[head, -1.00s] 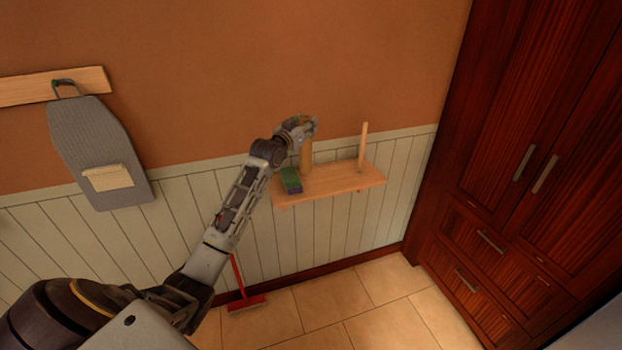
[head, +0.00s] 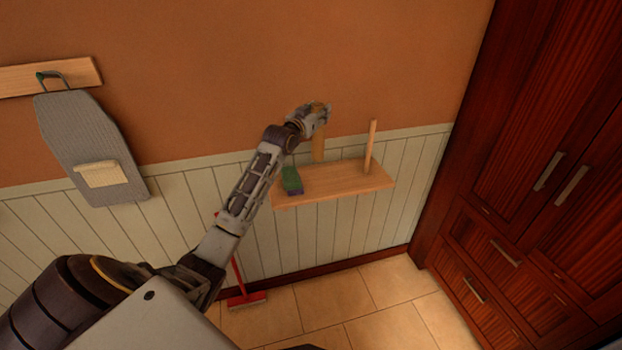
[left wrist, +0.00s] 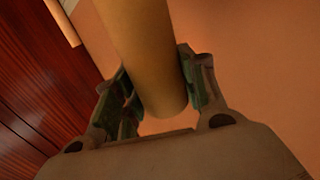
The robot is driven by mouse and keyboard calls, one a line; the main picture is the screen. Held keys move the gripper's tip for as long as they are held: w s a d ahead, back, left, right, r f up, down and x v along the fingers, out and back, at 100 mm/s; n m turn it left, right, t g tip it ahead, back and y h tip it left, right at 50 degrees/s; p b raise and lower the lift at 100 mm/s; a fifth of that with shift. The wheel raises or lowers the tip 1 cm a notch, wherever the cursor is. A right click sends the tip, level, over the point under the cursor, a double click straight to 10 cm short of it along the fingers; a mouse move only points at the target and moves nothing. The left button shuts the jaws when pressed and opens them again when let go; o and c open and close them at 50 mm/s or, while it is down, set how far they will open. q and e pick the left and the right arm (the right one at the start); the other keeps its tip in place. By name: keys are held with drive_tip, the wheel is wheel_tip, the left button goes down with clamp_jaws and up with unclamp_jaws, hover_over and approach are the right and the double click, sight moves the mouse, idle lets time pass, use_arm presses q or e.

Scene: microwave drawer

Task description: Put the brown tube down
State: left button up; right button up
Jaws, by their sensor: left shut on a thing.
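The brown tube (head: 318,148) is upright, its top in my left gripper (head: 318,113), at the back of the wooden shelf (head: 345,183). Its lower end shows close to the shelf's back edge; I cannot tell whether it touches the shelf or hangs just above it. In the left wrist view the tube (left wrist: 143,45) runs between the fingers of my left gripper (left wrist: 158,88), which is shut on it. My right gripper is not in view.
A green and purple block (head: 291,181) lies on the shelf's left part. A thin wooden stick (head: 371,147) stands on its right part. Bare shelf lies between them. An ironing board (head: 85,140) hangs at left. A dark wooden cabinet (head: 540,150) stands at right.

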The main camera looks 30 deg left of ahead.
sight(315, 141)
use_arm(q)
wheel_tip(315, 141, down, 6)
drive_tip(key=shift+f+p, duration=0.15)
drive_tip(key=shift+p, duration=0.2)
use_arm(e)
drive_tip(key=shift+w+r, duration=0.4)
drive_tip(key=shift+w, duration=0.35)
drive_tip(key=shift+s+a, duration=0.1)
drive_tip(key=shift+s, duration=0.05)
use_arm(q)
drive_tip(key=shift+f, duration=1.9)
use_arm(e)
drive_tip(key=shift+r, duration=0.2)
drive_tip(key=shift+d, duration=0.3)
use_arm(q)
drive_tip(key=o, duration=0.7)
drive_tip(key=shift+f, duration=0.1)
